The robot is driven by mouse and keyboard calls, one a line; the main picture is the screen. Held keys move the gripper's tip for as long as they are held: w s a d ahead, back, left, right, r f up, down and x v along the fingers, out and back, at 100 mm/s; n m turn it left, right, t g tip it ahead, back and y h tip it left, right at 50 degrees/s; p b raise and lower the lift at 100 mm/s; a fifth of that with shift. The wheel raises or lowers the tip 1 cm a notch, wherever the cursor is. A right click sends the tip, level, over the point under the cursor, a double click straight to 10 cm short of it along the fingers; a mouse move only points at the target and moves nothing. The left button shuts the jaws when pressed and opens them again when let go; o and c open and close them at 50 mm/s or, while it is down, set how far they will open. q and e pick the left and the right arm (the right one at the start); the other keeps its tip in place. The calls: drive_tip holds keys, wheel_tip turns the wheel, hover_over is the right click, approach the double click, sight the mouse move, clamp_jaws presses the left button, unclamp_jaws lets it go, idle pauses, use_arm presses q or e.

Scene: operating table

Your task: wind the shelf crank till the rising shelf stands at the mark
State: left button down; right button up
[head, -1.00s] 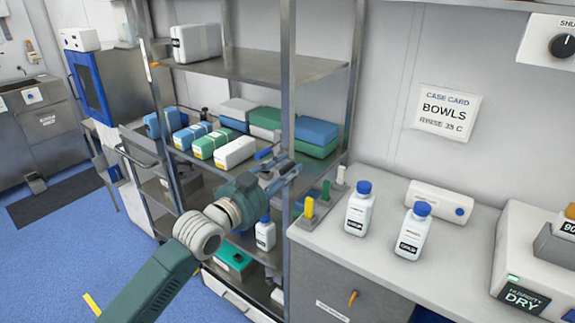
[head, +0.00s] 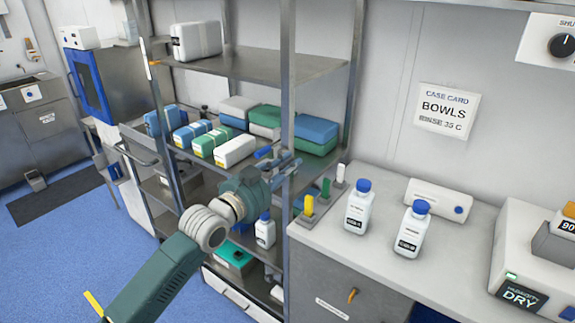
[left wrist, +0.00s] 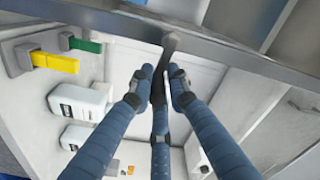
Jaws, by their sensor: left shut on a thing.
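My left gripper (head: 286,168) is beside the right front post of the metal rack. In the left wrist view its fingers (left wrist: 162,85) are closed around a dark grey crank handle (left wrist: 169,43), which hangs in front of a metal rail. In the head view the gripper hides most of the crank. The middle shelf (head: 207,166) carries several blue, green and white packs (head: 236,151). A pale strip with an orange end (head: 147,58) is on the left front post, above that shelf's level; I cannot tell if it is the mark. My right gripper is not in view.
A counter (head: 345,262) on the right holds two blue-capped bottles (head: 358,207), a white device and a yellow-handled block (head: 307,207). The fixed-looking upper shelf (head: 250,65) holds a white box. Blue floor lies open at left.

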sight(283, 152)
use_arm(q)
drive_tip(key=n+p, duration=0.1)
drive_tip(key=n, duration=0.1)
drive_tip(key=n+p, duration=0.1)
drive_tip(key=n, duration=0.1)
drive_tip(key=shift+s+d+r, duration=0.1)
drive_tip(key=shift+r, duration=0.25)
drive_tip(key=n, duration=0.1)
drive_tip(key=r+n+p, duration=0.1)
drive_tip(key=n, duration=0.1)
drive_tip(key=n+p, duration=0.1)
drive_tip(key=n, duration=0.1)
drive_tip(key=shift+w+a+r, duration=0.2)
drive_tip(key=shift+a, duration=0.1)
drive_tip(key=n, duration=0.2)
drive_tip(key=r+n+p, duration=0.1)
drive_tip(key=shift+w+a, duration=0.3)
drive_tip(key=shift+a, duration=0.05)
drive_tip(key=shift+w+a+r+n, duration=0.1)
drive_tip(key=shift+w+a+n, duration=0.1)
drive_tip(key=shift+n, duration=0.7)
drive_tip(key=shift+w+a+r+n, duration=0.1)
drive_tip(key=shift+a+n, duration=0.1)
drive_tip(key=shift+n, duration=0.7)
drive_tip(key=c, duration=1.8)
unclamp_jaws()
drive_tip(key=shift+o, duration=0.3)
drive_tip(key=shift+s+r, duration=0.1)
drive_tip(key=shift+r, duration=0.1)
